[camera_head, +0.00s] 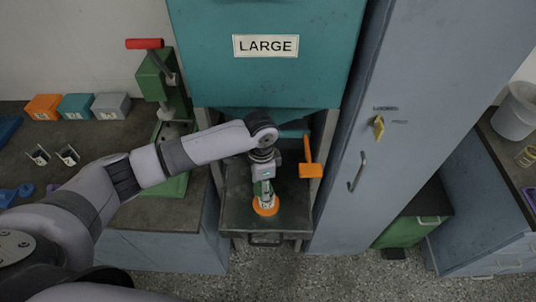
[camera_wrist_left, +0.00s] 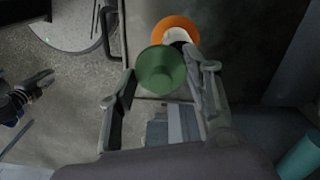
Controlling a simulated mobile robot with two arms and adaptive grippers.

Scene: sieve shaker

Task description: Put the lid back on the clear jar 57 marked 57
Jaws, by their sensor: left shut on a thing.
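My left gripper (camera_head: 264,190) is shut on a green round piece (camera_wrist_left: 162,70), which sits between its fingers in the left wrist view. I cannot tell whether this is the lid. The gripper is over the dark stand below the teal cabinet. Just beyond the green piece is an orange ring (camera_wrist_left: 176,30) with a white middle. The ring also shows below the gripper in the head view (camera_head: 265,208). No jar marked 57 can be made out. A dark jaw-like part (camera_wrist_left: 32,92), possibly my right gripper, shows at the left of the wrist view.
The teal cabinet marked LARGE (camera_head: 265,75) stands over the dark stand (camera_head: 238,212). An orange lever (camera_head: 310,168) is at its right. A green press with a red handle (camera_head: 145,43) stands left. A tall grey locker (camera_head: 345,210) closes off the right side.

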